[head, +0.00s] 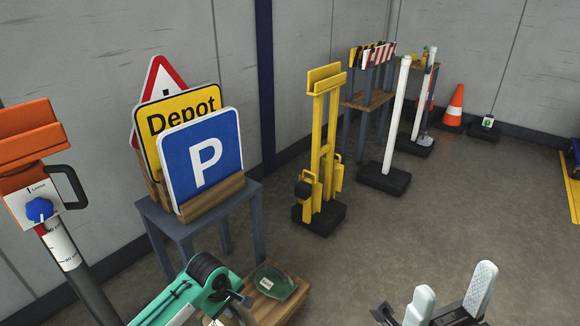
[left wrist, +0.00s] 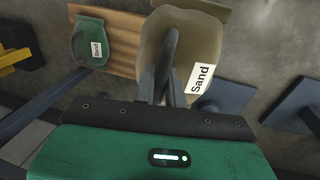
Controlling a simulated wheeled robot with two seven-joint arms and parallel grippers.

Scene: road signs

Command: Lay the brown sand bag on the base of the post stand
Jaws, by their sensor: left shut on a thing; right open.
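The brown sand bag (left wrist: 175,65), with a white "Sand" label, hangs in my left gripper (left wrist: 163,88) in the left wrist view. The fingers are shut on its dark handle. In the head view my left gripper (head: 238,301) is at the bottom, left of centre, and largely hides the bag. My right gripper (head: 450,306) is open and empty at the bottom right. A white post (head: 397,115) stands upright on a black base (head: 384,179); another white post stands behind it. I cannot tell which is the post stand.
A green sand bag (head: 275,283) lies on a low wooden board (head: 291,306). A sign table (head: 184,226) stands at left, beside an orange-headed post (head: 70,252). A yellow stand (head: 322,150) is at centre.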

